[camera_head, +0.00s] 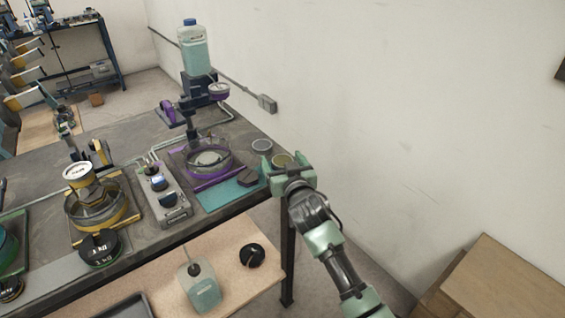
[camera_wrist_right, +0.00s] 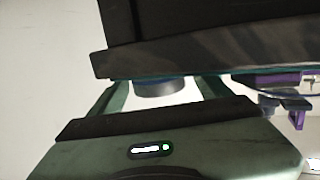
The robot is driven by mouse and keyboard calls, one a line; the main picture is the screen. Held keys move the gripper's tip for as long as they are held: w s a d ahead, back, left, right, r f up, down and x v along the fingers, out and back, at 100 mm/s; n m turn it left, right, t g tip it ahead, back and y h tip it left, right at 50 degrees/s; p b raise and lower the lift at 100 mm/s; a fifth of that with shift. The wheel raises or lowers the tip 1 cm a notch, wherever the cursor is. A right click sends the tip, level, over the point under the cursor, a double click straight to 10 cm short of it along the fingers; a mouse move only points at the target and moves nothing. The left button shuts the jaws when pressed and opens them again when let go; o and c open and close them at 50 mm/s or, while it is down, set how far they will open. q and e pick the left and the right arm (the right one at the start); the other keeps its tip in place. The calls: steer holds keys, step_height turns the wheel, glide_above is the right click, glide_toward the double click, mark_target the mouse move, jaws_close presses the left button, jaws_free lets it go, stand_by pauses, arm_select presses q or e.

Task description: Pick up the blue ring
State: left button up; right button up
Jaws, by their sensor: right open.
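I cannot clearly pick out a blue ring in either view. Contact cannot be told. My left gripper is out of view.
The dark bench (camera_head: 240,130) carries a teal mat (camera_head: 222,195), a purple-ringed dish stand (camera_head: 208,163), a control box (camera_head: 162,196) and a yellow-ringed stand (camera_head: 97,208). A lower shelf (camera_head: 225,253) holds a bottle and a black roll. A wooden cabinet (camera_head: 490,285) stands lower right.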

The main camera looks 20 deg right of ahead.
steer(key=c, duration=1.7)
steer(key=shift+o, duration=0.2)
steer(key=shift+r, duration=0.15)
